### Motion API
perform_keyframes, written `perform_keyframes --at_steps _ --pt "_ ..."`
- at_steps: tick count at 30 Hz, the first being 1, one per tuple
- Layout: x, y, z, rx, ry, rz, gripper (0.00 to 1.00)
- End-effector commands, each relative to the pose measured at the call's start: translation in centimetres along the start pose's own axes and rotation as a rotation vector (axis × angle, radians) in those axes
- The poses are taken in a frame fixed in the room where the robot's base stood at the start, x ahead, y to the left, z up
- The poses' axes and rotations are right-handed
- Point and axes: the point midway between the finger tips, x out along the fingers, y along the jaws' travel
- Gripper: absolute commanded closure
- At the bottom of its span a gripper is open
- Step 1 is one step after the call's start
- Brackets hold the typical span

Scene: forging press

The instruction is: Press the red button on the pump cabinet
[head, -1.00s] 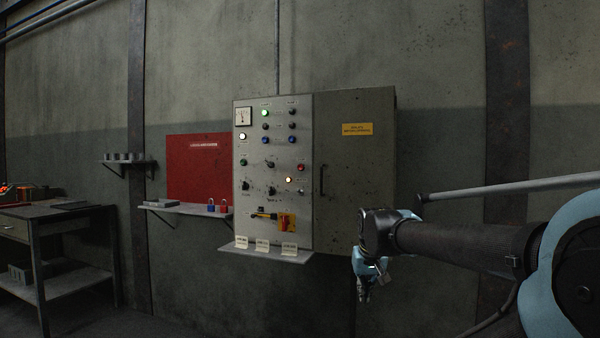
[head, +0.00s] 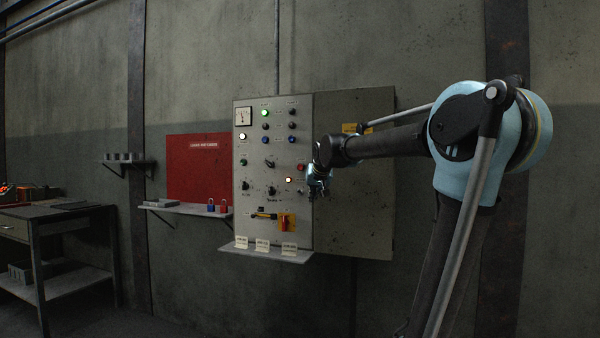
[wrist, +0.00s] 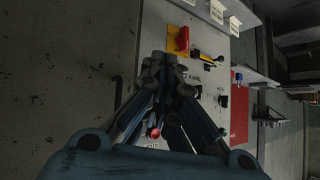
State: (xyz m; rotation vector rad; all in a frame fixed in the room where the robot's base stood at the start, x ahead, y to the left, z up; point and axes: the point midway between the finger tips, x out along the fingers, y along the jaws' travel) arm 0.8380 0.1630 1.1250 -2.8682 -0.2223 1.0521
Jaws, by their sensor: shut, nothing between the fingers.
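The pump cabinet (head: 353,225) is a grey wall box with a pale control panel (head: 243,215). A small red button (head: 301,167) shows near the panel's right edge, just left of my arm's end. My gripper (head: 311,195) is in front of the panel's right edge, below and right of the button. In the wrist view my gripper (wrist: 165,65) is shut and empty, and the panel appears upside down. A small red round part (wrist: 154,133) shows there between the finger links; I cannot tell whether it is the button or the lamp. Contact is not visible.
A lit lamp (head: 289,180) is below left of the button. A red-and-yellow rotary switch (head: 287,222) is lower on the panel, above a ledge (head: 270,255) with cards. A red board (head: 190,160) and a shelf with padlocks (head: 216,207) are at left.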

Motion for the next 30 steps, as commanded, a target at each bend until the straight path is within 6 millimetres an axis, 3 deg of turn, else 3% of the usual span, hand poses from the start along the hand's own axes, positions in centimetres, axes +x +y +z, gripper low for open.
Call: perform_keyframes --at_steps 1,6,12,18,30 --pt "0.5 -1.2 -1.8 0.000 0.021 -0.014 1.00" --pt "1.8 -4.8 -6.8 0.008 0.093 -0.059 1.00" --pt "2.8 -7.8 -10.7 0.015 0.151 -0.099 1.00" --pt "3.2 -9.0 -12.1 0.017 0.173 -0.115 1.00" --pt "3.3 -9.0 -12.3 0.018 0.174 -0.115 1.00"
